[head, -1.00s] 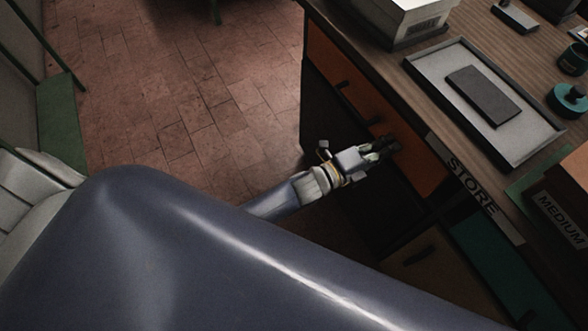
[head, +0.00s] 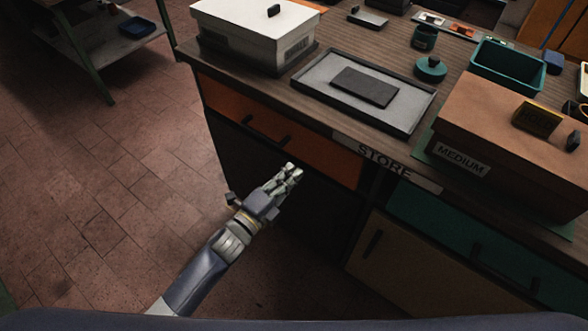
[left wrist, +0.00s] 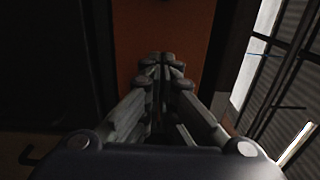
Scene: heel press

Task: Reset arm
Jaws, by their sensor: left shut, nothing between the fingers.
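My left gripper (head: 289,172) is shut and empty in the head view. It hangs in the air in front of the cabinet, a little below the orange drawer (head: 330,160). In the left wrist view the fingers (left wrist: 165,62) are together, with the orange drawer front (left wrist: 190,20) beyond them. The orange drawer looks closed, and its two dark handles show. I see no contact between the gripper and the handles. My right gripper is in neither view.
The wooden counter (head: 250,75) carries a white box (head: 255,28), a grey tray (head: 305,90) with a dark slab (head: 365,87), a brown box marked MEDIUM (head: 510,130) and a teal bin (head: 507,70). Tiled floor (head: 110,190) is free to the left. A shelf table (head: 100,40) stands at back left.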

